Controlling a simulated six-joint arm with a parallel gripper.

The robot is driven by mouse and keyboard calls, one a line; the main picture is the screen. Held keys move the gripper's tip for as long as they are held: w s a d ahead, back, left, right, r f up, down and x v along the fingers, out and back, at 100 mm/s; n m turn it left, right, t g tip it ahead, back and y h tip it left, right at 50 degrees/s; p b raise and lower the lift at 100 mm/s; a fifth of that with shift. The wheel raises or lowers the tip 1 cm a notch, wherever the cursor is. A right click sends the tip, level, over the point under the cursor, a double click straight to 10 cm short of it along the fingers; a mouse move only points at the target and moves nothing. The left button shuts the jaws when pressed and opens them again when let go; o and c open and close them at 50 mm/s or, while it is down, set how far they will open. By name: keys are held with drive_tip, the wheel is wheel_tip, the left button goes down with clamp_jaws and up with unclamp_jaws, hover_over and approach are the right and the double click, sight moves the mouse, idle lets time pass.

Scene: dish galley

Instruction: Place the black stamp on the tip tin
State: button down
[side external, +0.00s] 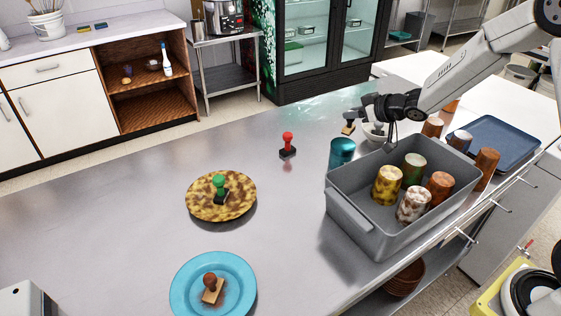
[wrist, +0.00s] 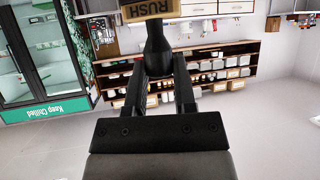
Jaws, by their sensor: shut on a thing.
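My gripper (side external: 364,112) is shut on a black stamp (side external: 348,128) and holds it above the counter, near the far end of the grey bin. In the wrist view the stamp's black handle (wrist: 157,48) sits between the two fingers, with its tan base marked RUSH beyond them. A teal tin (side external: 342,151) stands on the counter at the bin's far left corner, below and slightly left of the stamp. I cannot read a label that shows which tin is the tip tin. The stamp is apart from all the tins.
The grey bin (side external: 345,212) holds several patterned tins. A red stamp (side external: 288,145), a yellow-brown plate (side external: 195,203) with a green stamp and a blue plate (side external: 183,288) with a brown stamp lie left.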

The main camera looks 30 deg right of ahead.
sight(352, 125)
drive_tip(key=shift+w+f, duration=0.4)
drive_tip(key=shift+w+f, duration=0.15)
drive_tip(key=shift+f, duration=0.1)
drive_tip(key=shift+w+f, duration=0.1)
drive_tip(key=shift+f, duration=1.5)
drive_tip(key=shift+f, duration=0.15)
drive_tip(key=shift+c, duration=2.1)
unclamp_jaws()
drive_tip(key=shift+r, duration=0.2)
